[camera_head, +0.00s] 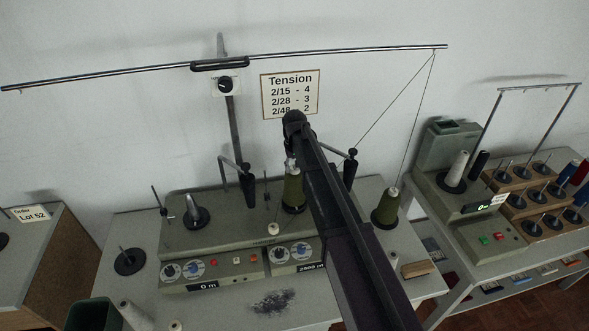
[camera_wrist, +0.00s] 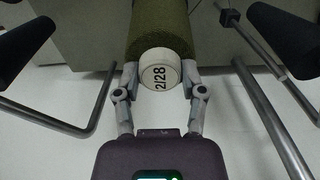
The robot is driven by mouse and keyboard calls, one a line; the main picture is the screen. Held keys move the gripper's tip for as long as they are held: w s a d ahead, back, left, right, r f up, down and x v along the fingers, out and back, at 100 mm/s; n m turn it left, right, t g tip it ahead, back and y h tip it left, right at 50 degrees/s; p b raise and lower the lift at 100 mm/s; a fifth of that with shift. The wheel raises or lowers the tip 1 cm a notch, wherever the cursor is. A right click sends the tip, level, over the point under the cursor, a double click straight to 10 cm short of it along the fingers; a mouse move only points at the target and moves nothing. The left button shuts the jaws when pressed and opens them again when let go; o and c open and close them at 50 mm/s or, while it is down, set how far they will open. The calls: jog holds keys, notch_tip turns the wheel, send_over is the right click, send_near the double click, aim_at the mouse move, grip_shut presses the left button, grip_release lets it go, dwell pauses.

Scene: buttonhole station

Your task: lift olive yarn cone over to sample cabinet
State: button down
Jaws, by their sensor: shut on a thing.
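An olive yarn cone (camera_head: 293,190) is at the winding machine, left of my dark arm; in the wrist view the olive yarn cone (camera_wrist: 160,28) has a white top marked 2/28. My gripper (camera_wrist: 160,78) is shut on its white top end, one finger on each side. Whether the cone's base touches the machine cannot be told. A second olive yarn cone (camera_head: 386,207) stands at the right end of the winding table. At the far left is a grey-topped, brown-sided cabinet (camera_head: 62,258) with a sign reading Lot 52; I cannot tell if it is the sample cabinet.
The winding machine (camera_head: 215,245) has dials and thin posts near the held cone. A long metal rail (camera_head: 330,53) runs above, with threads down to the second cone. A rack of spools (camera_head: 535,195) stands at right. A dark green bin (camera_head: 92,315) is at lower left.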

notch_tip(320, 180, up, 17)
jog(key=p, duration=1.7)
jog(key=shift+r, duration=0.2)
